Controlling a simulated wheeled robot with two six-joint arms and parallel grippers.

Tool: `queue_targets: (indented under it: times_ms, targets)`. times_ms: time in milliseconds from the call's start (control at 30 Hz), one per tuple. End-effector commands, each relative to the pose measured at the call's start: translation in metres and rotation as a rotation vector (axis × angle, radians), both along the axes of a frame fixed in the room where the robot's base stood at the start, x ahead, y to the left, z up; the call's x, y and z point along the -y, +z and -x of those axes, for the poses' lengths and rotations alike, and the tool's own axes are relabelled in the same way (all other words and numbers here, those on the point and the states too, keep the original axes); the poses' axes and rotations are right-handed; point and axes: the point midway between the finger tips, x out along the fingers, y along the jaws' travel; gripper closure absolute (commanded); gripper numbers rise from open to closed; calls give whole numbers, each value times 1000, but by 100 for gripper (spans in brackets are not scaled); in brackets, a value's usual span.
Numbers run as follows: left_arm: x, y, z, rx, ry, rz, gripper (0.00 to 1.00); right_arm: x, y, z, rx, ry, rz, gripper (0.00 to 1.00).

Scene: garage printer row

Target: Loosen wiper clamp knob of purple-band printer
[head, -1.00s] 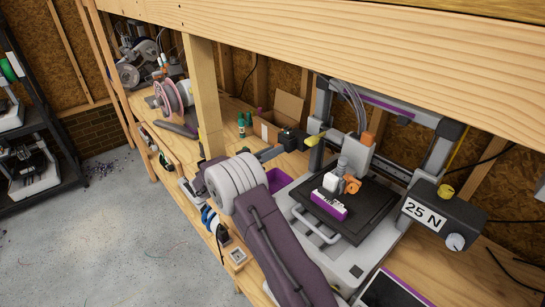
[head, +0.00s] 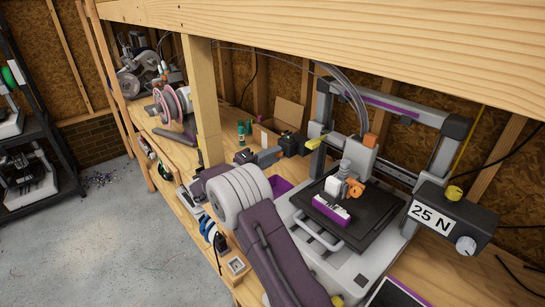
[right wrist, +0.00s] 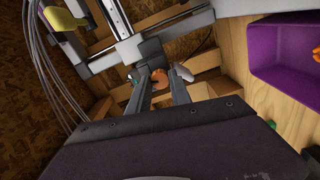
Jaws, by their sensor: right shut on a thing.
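The purple-band printer stands on the bench at the right, with a purple strip (head: 392,103) on its upper frame. At its left side, a black block (head: 291,143) carries an orange knob (head: 279,153), mostly covered by my fingers. My right gripper (head: 272,156) reaches up from the left and is shut on this knob. In the right wrist view the orange knob (right wrist: 160,80) sits between the two fingertips, with the dark block (right wrist: 152,48) just beyond. Whether the knob has turned cannot be told. My left gripper is not in view.
A yellow lever (head: 315,142) sits close to the block. A purple bin (head: 281,187) lies under my right wrist. A white-purple piece (head: 331,211) rests on the black bed (head: 371,222). A wooden post (head: 203,100) and overhead beam (head: 330,35) limit the room.

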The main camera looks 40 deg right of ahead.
Motion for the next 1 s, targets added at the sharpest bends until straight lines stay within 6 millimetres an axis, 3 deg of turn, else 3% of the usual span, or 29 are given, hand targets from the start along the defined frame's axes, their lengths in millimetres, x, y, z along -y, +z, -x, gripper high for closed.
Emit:
queue_targets:
  times_ms: [433, 1000]
  targets:
    - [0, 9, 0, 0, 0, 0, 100, 0, 0, 0, -291, 1, 25, 100]
    - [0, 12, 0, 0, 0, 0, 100, 0, -1, 0, -376, 1, 32, 100]
